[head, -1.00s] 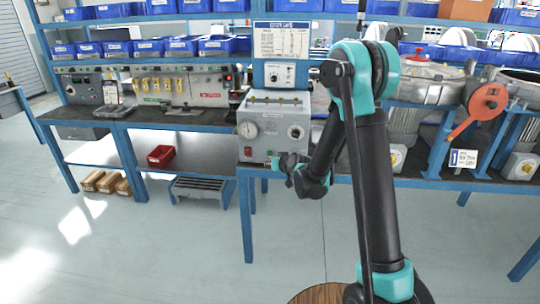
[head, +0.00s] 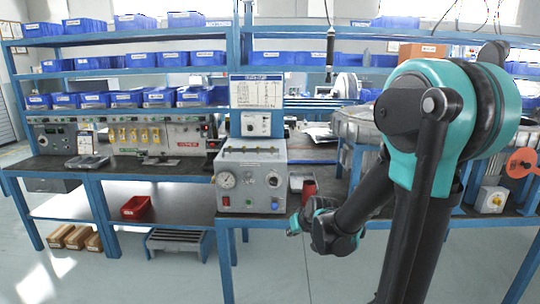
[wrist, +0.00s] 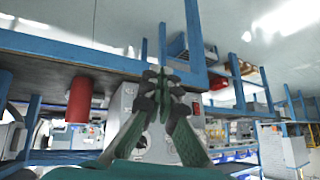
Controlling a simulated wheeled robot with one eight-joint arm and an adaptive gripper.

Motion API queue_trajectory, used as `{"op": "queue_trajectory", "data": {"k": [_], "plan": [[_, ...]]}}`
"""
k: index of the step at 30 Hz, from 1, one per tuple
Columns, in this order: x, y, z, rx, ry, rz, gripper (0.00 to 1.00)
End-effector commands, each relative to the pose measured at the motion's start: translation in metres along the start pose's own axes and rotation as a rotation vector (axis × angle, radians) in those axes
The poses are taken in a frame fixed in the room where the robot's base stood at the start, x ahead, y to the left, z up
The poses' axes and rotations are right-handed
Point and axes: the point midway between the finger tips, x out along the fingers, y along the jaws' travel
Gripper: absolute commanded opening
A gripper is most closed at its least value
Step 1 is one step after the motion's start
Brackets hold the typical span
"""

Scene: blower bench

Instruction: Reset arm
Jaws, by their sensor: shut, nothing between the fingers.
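My arm reaches in from the right in the head view, bent at the elbow. My gripper (head: 294,226) points left in front of the bench's front edge, low and to the right of the grey test box with gauge and knobs (head: 250,181). In the wrist view, which is upside down, the fingers of my gripper (wrist: 160,80) come together with nothing between them. The grey box (wrist: 128,100) shows behind them, partly hidden.
A red container (head: 309,189) stands on the bench right of the box. The blue bench frame (head: 222,262) is close to my gripper. A red bin (head: 136,206) sits on the lower shelf. A black hanging tool (head: 330,48) is above. Floor at front left is clear.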

Motion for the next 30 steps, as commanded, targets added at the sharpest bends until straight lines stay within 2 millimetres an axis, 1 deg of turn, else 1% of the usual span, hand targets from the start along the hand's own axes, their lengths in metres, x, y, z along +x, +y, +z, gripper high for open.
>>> {"op": "queue_trajectory", "data": {"k": [1,2,3,5,9,12,15,18,21,30], "plan": [[-0.015,0.008,0.017,0.014,-0.027,0.023,0.0],[-0.022,0.013,0.027,0.023,-0.043,0.036,0.0],[-0.032,0.019,0.041,0.034,-0.067,0.055,0.0],[-0.046,0.027,0.062,0.052,-0.101,0.083,0.0],[-0.077,0.045,0.113,0.099,-0.181,0.149,0.0],[-0.095,0.053,0.144,0.129,-0.227,0.191,0.0],[-0.107,0.059,0.168,0.153,-0.263,0.223,0.0],[-0.114,0.062,0.183,0.168,-0.284,0.242,0.0],[-0.117,0.064,0.189,0.175,-0.295,0.251,0.0],[-0.117,0.064,0.189,0.175,-0.295,0.251,0.0]]}}
